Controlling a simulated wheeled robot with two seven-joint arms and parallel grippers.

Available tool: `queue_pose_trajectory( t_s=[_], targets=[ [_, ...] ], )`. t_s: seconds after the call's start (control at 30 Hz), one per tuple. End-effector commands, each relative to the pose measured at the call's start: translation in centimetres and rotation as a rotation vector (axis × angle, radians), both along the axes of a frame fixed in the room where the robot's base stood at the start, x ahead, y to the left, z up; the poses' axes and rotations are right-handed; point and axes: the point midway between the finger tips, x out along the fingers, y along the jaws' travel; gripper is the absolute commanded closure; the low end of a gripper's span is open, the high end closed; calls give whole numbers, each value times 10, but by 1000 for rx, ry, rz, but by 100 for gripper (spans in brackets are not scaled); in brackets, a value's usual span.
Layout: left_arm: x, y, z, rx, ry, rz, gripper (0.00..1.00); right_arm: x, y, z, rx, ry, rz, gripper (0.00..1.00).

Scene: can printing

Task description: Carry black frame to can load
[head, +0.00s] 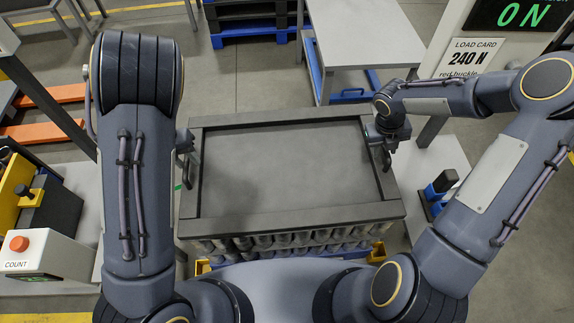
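The black frame (303,213) is a large dark rectangle with a grey sheet-like surface inside it. It lies flat in front of me, in the middle of the head view. The can load (290,240) shows as rows of dark cans below the frame's near edge; the frame hides the rest. I cannot tell whether the frame rests on the cans or is just above them. My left gripper (187,165) is at the frame's left side, and my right gripper (386,155) is at its right side. The finger gaps are too small and covered to judge.
A grey table (365,40) and a blue pallet (250,28) stand behind. A COUNT button box (45,255) is at left. A load display (518,12) reading "0 N" is at upper right. A blue and black device (440,188) stands on a light surface at right.

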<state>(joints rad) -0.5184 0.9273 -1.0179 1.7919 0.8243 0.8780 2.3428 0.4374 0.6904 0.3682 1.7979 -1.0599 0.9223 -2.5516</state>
Motion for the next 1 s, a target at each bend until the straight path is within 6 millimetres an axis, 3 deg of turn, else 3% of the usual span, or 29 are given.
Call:
queue_pose_trajectory(
  t_s=[0.5,0.77,1.0],
  targets=[
    [0,18,96,-1,-4,-2,64,0,0,0,0,0,0,64],
    [0,22,111,0,1,0,64,1,1,9,-1,-3,0,64],
    [0,22,110,0,1,0,64,1,10,54,-2,-6,-1,64]
  ],
)
